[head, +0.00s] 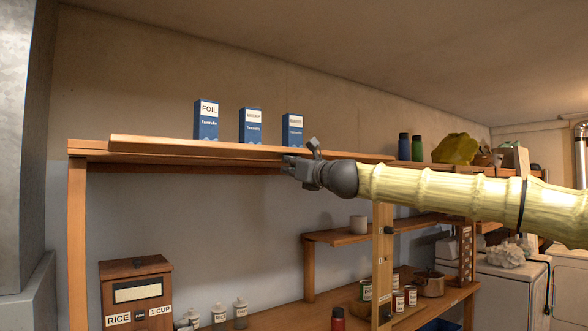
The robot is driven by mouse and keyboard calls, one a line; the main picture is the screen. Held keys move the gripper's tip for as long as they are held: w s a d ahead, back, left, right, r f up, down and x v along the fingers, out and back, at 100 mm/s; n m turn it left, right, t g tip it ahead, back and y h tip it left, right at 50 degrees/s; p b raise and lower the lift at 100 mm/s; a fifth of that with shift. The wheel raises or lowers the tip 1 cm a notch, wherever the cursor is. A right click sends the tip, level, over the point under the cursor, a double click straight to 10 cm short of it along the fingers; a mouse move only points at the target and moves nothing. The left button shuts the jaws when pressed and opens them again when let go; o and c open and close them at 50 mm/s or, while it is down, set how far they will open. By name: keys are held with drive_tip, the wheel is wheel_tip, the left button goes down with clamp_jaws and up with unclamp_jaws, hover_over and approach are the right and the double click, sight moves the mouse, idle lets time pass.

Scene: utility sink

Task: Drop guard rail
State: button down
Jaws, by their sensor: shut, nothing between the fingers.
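The guard rail looks to be the long wooden strip (190,146) along the front of the top shelf. It runs from near the left post to behind my arm, standing slightly above the shelf board (90,153). My gripper (288,162) is at the rail's right half, at about its lower edge. It is shut and empty. I cannot tell whether it touches the rail. Three blue boxes stand upright behind the rail: a foil box (206,120) and two others (250,126) (292,130). Their bases are hidden by the rail.
Dark and green bottles (404,147) (417,149) and a yellow bag (455,149) sit further right on top. A metal duct (22,140) stands at left.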

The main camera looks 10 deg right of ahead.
idle(0.3)
drive_tip(key=f+b+v, duration=0.2)
drive_tip(key=b+v, duration=0.5)
drive_tip(key=v, duration=0.4)
idle(0.4)
drive_tip(key=shift+f, duration=0.1)
